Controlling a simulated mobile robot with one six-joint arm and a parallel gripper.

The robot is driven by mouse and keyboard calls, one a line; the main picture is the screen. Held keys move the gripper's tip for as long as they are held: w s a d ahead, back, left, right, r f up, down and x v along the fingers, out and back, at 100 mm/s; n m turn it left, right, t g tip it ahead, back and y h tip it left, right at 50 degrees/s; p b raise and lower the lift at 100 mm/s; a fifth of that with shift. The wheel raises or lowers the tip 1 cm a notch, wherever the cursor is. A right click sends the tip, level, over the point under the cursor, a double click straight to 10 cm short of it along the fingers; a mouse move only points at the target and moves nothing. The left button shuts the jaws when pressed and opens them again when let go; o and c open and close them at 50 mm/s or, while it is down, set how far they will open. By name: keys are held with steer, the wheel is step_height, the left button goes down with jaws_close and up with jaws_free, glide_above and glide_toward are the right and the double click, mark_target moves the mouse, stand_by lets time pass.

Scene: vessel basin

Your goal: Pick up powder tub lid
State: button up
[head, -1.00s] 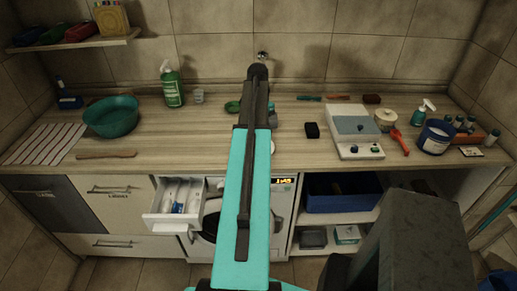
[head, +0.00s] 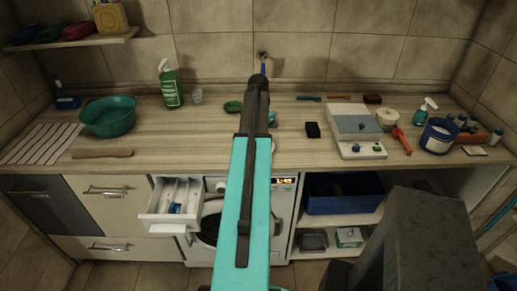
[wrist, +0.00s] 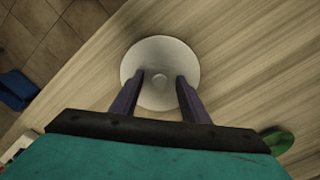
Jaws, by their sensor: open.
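A round whitish lid (wrist: 160,48) with a small knob in its middle lies on the wooden counter, close to the front edge, in the wrist view. My gripper (wrist: 160,76) is open above it, with its two dark fingers over the lid on either side of the knob. I cannot tell whether the fingers touch it. In the head view my arm hides the gripper and nearly all of the lid; a pale sliver (head: 272,146) shows beside the arm. An open blue tub (head: 437,137) with white powder stands at the counter's right.
A green item (wrist: 278,140) lies near the lid. A scale-like device (head: 357,132), a cream pot (head: 386,119) and a red scoop (head: 401,140) stand to the right. A teal basin (head: 109,117) is at left.

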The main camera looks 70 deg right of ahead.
steer(key=shift+c, duration=0.5)
jaws_close()
steer(key=shift+r, duration=0.1)
steer(key=shift+r+p, duration=1.3)
steer(key=shift+r, duration=0.5)
steer(key=shift+s+a, duration=0.4)
steer(key=shift+a, duration=0.25)
steer(key=s+a+p, duration=0.1)
steer(key=s+a, duration=0.2)
steer(key=a, duration=0.3)
steer(key=s+a+r+p, duration=0.1)
steer(key=s+a+p, duration=0.1)
steer(key=s+a, duration=0.2)
steer(key=shift+s+a+r, duration=0.15)
steer(key=shift+s+a, duration=0.1)
steer(key=shift+a, duration=0.95)
